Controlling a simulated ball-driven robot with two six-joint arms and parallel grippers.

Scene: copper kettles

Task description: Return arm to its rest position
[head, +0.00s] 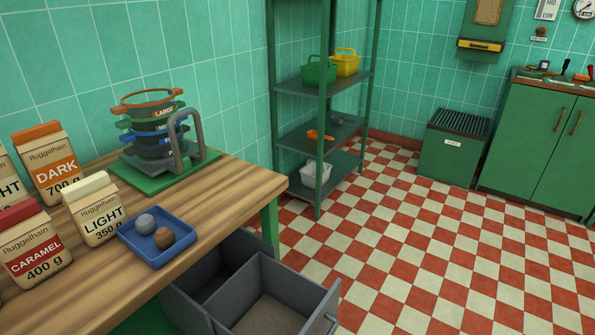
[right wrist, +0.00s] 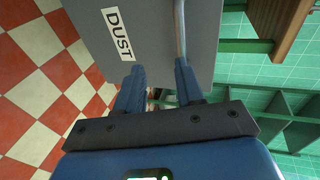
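My right gripper (right wrist: 160,68) shows in the right wrist view with its two blue fingers apart and nothing visible between them. It is close to the grey drawer front (right wrist: 150,30) with a DUST label. A metal bar handle (right wrist: 180,25) on that front ends near the right-hand finger in the picture; I cannot tell if they touch. In the head view the grey drawer (head: 325,305) stands pulled out under the wooden counter, with two compartments, the nearer holding a sandy layer. Neither gripper shows in the head view.
The wooden counter (head: 225,195) carries several paper bags, a sieve stack (head: 155,120) and a blue tray (head: 128,238) with two balls. A green shelf rack (head: 322,100) stands behind. The checkered floor (head: 430,250) to the right is clear.

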